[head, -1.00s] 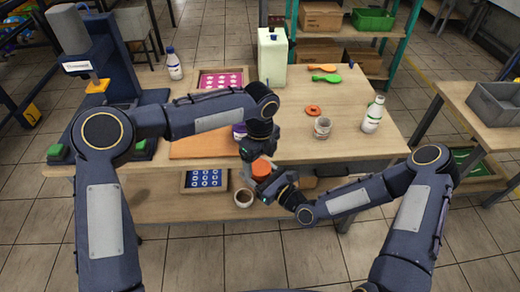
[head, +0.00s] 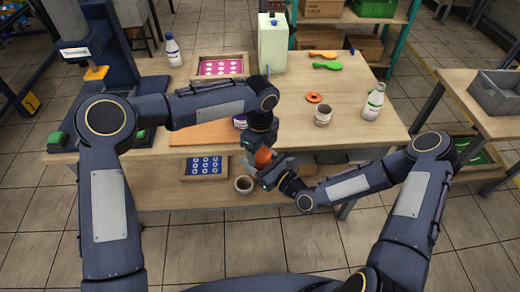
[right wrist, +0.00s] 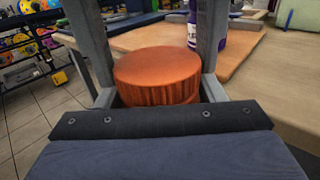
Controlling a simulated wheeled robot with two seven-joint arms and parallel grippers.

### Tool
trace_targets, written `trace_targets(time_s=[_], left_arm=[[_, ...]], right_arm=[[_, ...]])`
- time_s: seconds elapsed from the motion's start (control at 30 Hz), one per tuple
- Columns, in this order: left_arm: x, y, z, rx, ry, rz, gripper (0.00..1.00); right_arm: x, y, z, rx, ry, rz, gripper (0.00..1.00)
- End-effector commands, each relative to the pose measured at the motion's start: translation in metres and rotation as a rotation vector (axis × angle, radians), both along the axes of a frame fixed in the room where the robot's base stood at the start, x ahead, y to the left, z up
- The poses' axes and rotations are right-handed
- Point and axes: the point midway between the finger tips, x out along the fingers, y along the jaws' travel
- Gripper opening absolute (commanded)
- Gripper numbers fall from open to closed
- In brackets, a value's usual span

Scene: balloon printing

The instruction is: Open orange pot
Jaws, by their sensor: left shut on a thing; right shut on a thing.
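The orange pot (head: 263,157) is held in front of the table's front edge, between my two grippers. In the right wrist view its round orange lid (right wrist: 157,72) faces up and sits level. My left gripper (head: 258,147) reaches it from above, with a grey finger on each side of the lid. My right gripper (head: 270,173) comes from the lower right and is shut on the pot below the lid. The pot's body is mostly hidden by the right gripper. I cannot see a gap between lid and body.
On the table stand an open jar (head: 323,116), a loose orange lid (head: 314,97), a white bottle (head: 374,101) and a purple pot (right wrist: 205,27). A pink screen frame (head: 221,67) and a pale canister (head: 272,45) are farther back. A brown cup (head: 244,184) is on the lower shelf.

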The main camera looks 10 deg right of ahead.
Motion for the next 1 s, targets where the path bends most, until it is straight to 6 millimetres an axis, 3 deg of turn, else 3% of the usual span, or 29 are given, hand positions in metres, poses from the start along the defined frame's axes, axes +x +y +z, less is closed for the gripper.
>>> trace_targets(time_s=[0.2, 0.3, 0.6, 0.63, 0.7, 0.77, 1.0], left_arm=[[0.0002, -0.0006, 0.0018, 0.0, -0.006, 0.387, 0.31], [0.0002, -0.0004, 0.0014, -0.001, -0.004, 0.492, 0.31], [0.0002, -0.0006, 0.0013, -0.003, -0.003, 0.515, 0.32], [0.0001, -0.0006, 0.0013, -0.003, -0.003, 0.515, 0.63], [0.0002, -0.0006, 0.0012, -0.003, -0.003, 0.514, 0.72], [0.0002, -0.0004, 0.0012, -0.002, -0.002, 0.514, 0.8], [0.0, -0.0003, 0.0015, -0.001, -0.001, 0.513, 0.81]], right_arm=[[-0.0001, 0.0004, 0.0008, 0.001, -0.002, 0.001, 0.0], [-0.0001, 0.0004, 0.0007, 0.001, -0.002, 0.001, 0.0], [-0.0002, 0.0006, 0.0007, 0.001, -0.002, 0.002, 0.0], [-0.0002, 0.0006, 0.0007, 0.001, -0.001, 0.002, 0.0], [-0.0002, 0.0006, 0.0007, 0.001, -0.001, 0.002, 0.0], [-0.0002, 0.0006, 0.0007, 0.001, -0.002, 0.001, 0.0], [0.0, 0.0003, 0.0007, 0.001, -0.002, 0.0, 0.0]])
